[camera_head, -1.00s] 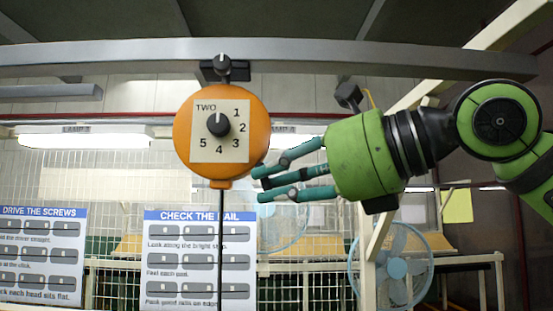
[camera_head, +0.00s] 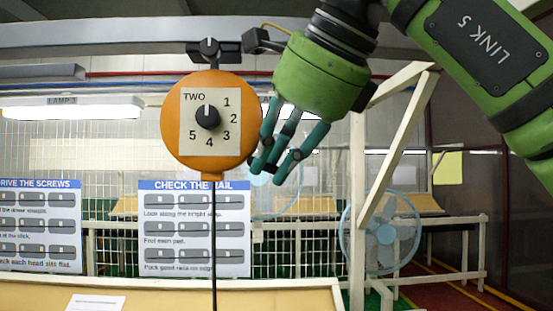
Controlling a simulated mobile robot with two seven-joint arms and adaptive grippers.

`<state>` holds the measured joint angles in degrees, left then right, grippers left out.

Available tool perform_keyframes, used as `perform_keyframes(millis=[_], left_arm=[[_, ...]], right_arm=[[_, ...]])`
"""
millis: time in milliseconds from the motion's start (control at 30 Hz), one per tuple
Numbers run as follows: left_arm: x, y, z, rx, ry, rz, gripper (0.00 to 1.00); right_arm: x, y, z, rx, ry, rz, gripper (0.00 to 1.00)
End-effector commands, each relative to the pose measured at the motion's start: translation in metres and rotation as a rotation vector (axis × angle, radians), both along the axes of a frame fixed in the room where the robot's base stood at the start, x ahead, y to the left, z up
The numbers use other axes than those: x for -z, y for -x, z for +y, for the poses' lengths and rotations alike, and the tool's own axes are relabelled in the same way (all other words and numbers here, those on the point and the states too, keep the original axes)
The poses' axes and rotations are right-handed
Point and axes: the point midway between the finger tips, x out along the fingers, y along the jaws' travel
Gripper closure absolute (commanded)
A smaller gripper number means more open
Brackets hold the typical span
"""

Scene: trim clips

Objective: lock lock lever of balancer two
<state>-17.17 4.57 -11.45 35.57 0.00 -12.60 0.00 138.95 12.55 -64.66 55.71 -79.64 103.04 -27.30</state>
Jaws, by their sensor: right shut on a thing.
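My right gripper (camera_head: 268,165) points downward at the housing's right edge. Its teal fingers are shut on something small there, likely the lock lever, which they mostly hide. I cannot tell the lever's position. My left gripper is not in view.
The balancer hangs from a grey overhead rail (camera_head: 100,50) by a black clamp (camera_head: 208,48). A dark box (camera_head: 264,42) sits close to my right wrist. A sign (camera_head: 194,228), mesh fence and blue fan (camera_head: 385,232) stand behind. The space left of the balancer is free.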

Motion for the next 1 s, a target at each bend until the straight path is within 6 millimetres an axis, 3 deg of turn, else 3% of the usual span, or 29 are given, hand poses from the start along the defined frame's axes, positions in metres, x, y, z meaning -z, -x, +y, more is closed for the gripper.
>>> perform_keyframes(millis=[300, 833, 867, 900, 1000], left_arm=[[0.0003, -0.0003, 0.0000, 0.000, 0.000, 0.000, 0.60], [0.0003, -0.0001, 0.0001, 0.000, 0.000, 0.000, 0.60], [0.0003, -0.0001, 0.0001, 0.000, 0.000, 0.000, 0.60], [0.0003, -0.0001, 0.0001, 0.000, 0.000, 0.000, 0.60], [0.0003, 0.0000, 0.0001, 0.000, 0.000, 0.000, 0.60]], right_arm=[[-0.0012, 0.0001, 0.0012, 0.001, 0.124, 0.006, 1.00], [-0.0013, -0.0001, 0.0007, 0.001, 0.150, 0.006, 1.00], [-0.0013, -0.0001, 0.0007, 0.001, 0.150, 0.006, 0.77], [-0.0013, -0.0001, 0.0007, 0.001, 0.150, 0.006, 0.61], [-0.0017, -0.0001, 0.0009, 0.001, 0.147, 0.005, 0.57]])
